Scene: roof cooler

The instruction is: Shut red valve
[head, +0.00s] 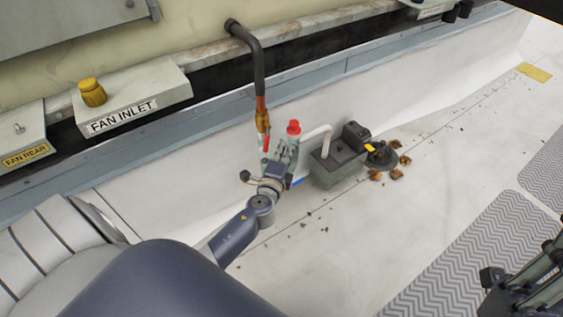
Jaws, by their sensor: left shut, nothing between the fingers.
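A thin red lever (266,143) hangs on the copper pipe (262,118), below its dark insulated bend. A round red knob (293,127) shows just to the right, beyond my fingertips. I cannot tell for certain which red part is the task's valve. My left gripper (287,146) is shut and empty, pointing up the picture. Its tips overlap the area just below the red knob; I cannot tell whether they touch it. The gripper hides what lies behind it between lever and knob. My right gripper (528,285) is partly in view at the lower right corner, away from the pipes.
A dark grey box (337,160) with a white pipe (316,136) stands right of my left gripper. Dry brown leaves (392,168) lie around a dark drain (381,155). The fan inlet box (133,97) is upper left. Grey mats (460,255) lie on the pale floor.

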